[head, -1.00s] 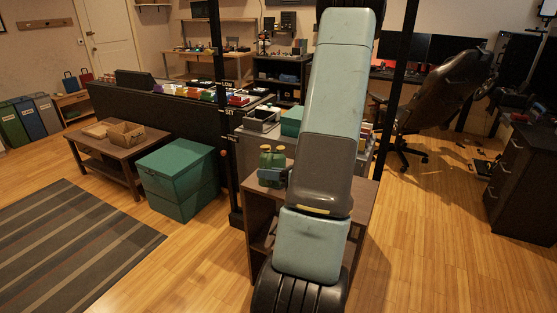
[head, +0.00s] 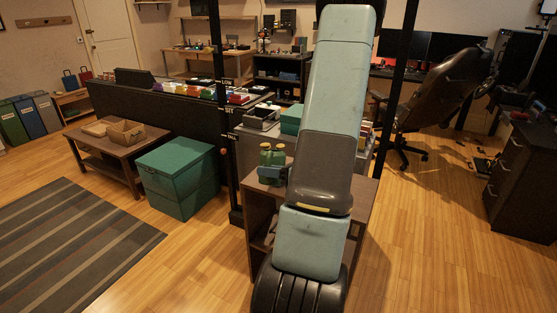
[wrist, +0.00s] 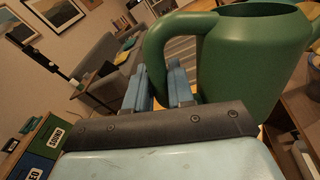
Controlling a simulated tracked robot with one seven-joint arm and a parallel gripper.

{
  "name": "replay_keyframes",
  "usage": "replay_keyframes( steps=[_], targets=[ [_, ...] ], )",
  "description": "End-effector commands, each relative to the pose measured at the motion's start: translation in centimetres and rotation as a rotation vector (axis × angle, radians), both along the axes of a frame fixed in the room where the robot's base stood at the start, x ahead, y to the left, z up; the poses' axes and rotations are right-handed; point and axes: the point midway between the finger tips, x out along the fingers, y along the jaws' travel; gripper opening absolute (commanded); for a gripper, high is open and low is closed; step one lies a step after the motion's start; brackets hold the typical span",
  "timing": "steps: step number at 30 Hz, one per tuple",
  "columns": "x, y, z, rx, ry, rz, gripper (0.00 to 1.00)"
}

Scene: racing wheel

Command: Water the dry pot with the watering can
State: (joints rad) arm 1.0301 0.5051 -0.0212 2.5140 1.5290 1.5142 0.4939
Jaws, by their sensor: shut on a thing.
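The green watering can (wrist: 255,60) fills the right of the wrist view, with its wide opening at the top. Its curved handle (wrist: 156,45) comes down between the two blue fingers of my gripper (wrist: 160,80). My gripper is shut on the handle. In the head view the can (head: 272,155) shows small, left of my arm and over the brown cabinet, with part of my gripper (head: 268,175) in front of it. I cannot tell there whether it touches the cabinet top. I cannot make out the dry pot in either view.
My arm hides part of the brown cabinet (head: 262,205). A dark upright post (head: 228,150) stands just left of it. Green boxes (head: 175,185) and a low wooden table (head: 112,150) are further left. An office chair (head: 440,95) stands right. The floor right of the cabinet is clear.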

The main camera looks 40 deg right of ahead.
Motion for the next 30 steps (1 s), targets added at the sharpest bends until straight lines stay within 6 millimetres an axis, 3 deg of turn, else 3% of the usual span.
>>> replay_keyframes(
  steps=[30],
  targets=[
    [0.15,-0.32,0.62,0.019,0.016,0.000,0.00]
  ],
)
